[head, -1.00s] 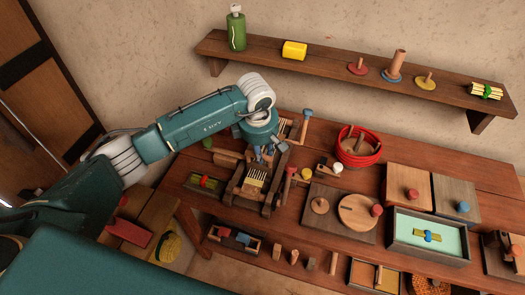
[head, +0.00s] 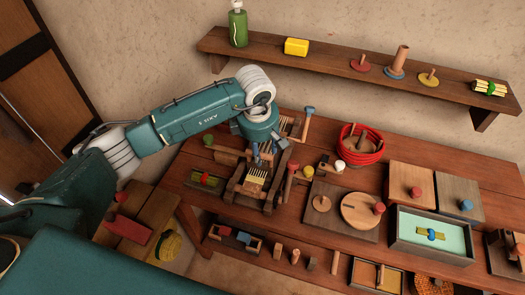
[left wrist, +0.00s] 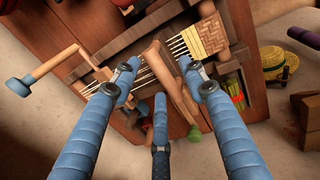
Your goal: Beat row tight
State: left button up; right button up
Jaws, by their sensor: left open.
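A small wooden loom (head: 240,193) stands on the workbench in the head view, with pale warp threads and a yellow woven band (head: 257,177). In the left wrist view the warp threads run to the woven band (left wrist: 207,36), and a wooden bar (left wrist: 165,75), apparently the beater, crosses them. My left gripper (head: 265,153) is low over the far part of the loom. In the left wrist view its open fingers (left wrist: 158,72) stand on either side of the bar; I cannot tell whether they touch it. My right gripper is out of view.
A crank with a blue knob (head: 309,111) rises behind the loom. A red coiled basket (head: 361,150), a board with wooden discs (head: 335,215) and a tray (head: 432,250) lie to the right.

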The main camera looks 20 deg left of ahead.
pick_arm(q)
notch_tip(320, 180, up, 10)
jog(key=s, duration=0.2)
jog(key=shift+s+r, duration=0.15)
jog(key=shift+r, duration=0.1)
